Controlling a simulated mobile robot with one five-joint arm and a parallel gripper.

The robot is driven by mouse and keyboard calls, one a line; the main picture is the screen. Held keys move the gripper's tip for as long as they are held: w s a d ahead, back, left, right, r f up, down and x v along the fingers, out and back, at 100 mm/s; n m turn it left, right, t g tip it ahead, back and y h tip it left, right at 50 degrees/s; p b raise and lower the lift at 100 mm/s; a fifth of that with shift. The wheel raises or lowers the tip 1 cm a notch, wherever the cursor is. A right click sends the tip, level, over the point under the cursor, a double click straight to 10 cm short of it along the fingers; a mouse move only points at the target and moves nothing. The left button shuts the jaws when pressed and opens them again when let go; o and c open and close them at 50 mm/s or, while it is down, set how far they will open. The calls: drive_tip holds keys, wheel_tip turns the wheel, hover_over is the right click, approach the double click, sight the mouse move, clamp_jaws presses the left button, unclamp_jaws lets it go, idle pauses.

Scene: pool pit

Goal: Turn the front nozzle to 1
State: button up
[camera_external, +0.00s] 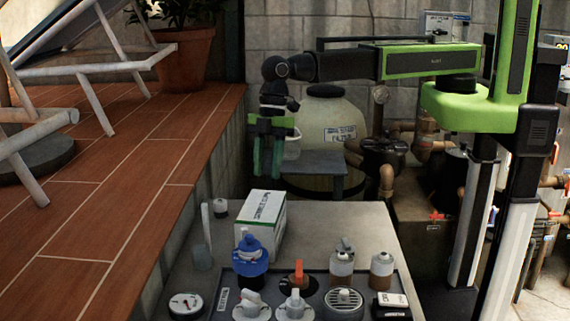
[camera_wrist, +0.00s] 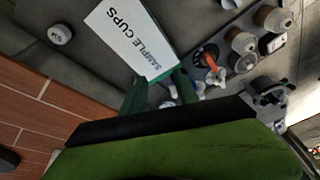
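On the panel in the external view, two white fittings with upright handles stand along the front edge, a left one (camera_external: 250,304) and a right one (camera_external: 295,305). I cannot tell which is the front nozzle, and no number 1 is readable. An orange-handled valve (camera_external: 298,273) stands behind them and also shows in the wrist view (camera_wrist: 208,61). My gripper (camera_external: 267,172) hangs above and behind the bench, fingers pointing down, far from the panel. Its green fingers are apart and empty in the wrist view (camera_wrist: 160,86), where they partly hide the white fittings.
A SAMPLE CUPS box (camera_external: 263,225) stands on the bench (camera_external: 340,228). A blue-topped bottle (camera_external: 250,255), brown-and-white bottles (camera_external: 342,262) and a round grille (camera_external: 343,302) crowd the panel. The bench's back right is clear.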

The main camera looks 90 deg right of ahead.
drive_tip(key=s+a+n+g+y, duration=0.1)
drive_tip(key=s+a+n, duration=0.25)
drive_tip(key=a, duration=0.75)
drive_tip(key=s+a+n+y, duration=0.15)
drive_tip(key=s+a, duration=0.25)
drive_tip(key=a, duration=0.7)
drive_tip(key=h+b, duration=0.1)
drive_tip(key=b, duration=1.5)
approach(295, 293)
drive_tip(key=shift+n, duration=0.3)
drive_tip(key=x, duration=0.8)
drive_tip(key=shift+a+f, duration=0.15)
drive_tip(key=shift+f, duration=0.15)
drive_tip(key=shift+r, duration=0.1)
clamp_jaws()
